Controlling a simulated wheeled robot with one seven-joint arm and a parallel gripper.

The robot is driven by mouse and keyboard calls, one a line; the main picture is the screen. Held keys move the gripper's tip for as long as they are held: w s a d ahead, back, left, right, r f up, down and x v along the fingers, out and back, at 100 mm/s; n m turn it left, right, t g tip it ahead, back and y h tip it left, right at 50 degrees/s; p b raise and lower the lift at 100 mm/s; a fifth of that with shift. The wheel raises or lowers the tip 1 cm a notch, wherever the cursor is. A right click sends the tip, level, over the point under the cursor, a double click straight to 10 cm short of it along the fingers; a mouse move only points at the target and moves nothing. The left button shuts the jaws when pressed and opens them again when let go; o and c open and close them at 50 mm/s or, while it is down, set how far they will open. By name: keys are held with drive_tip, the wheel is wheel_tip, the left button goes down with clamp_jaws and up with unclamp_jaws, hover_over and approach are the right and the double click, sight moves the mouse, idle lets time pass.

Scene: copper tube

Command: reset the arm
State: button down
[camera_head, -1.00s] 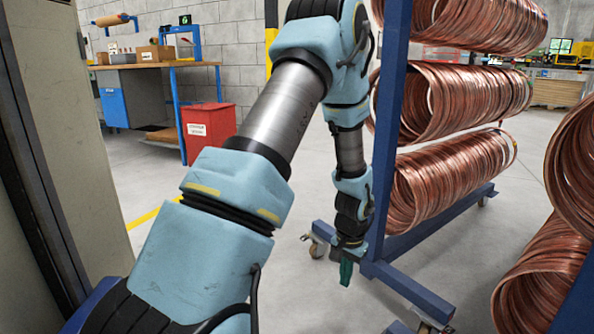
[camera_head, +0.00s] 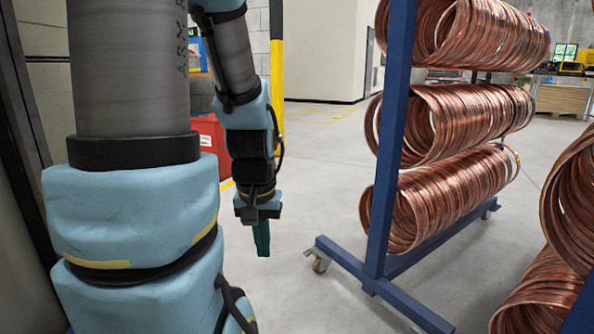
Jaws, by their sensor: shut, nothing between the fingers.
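My arm rises on the left side of the head view and bends down at its far end. My gripper (camera_head: 262,240) hangs from it with its green fingers pointing down, shut and empty. It is above bare floor, to the left of the blue rack (camera_head: 392,140) and apart from it. Copper tube coils hang on the rack: an upper coil (camera_head: 480,35), a middle coil (camera_head: 455,122) and a lower coil (camera_head: 440,195).
More copper coils (camera_head: 572,185) stand close at the right edge. A red bin (camera_head: 208,140) is partly hidden behind my arm, near a yellow post (camera_head: 277,85). The rack's blue foot (camera_head: 410,305) extends low to the front. Floor between arm and rack is clear.

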wheel_tip(320, 180, up, 34)
drive_tip(key=p, duration=3.2)
drive_tip(key=shift+f, duration=0.15)
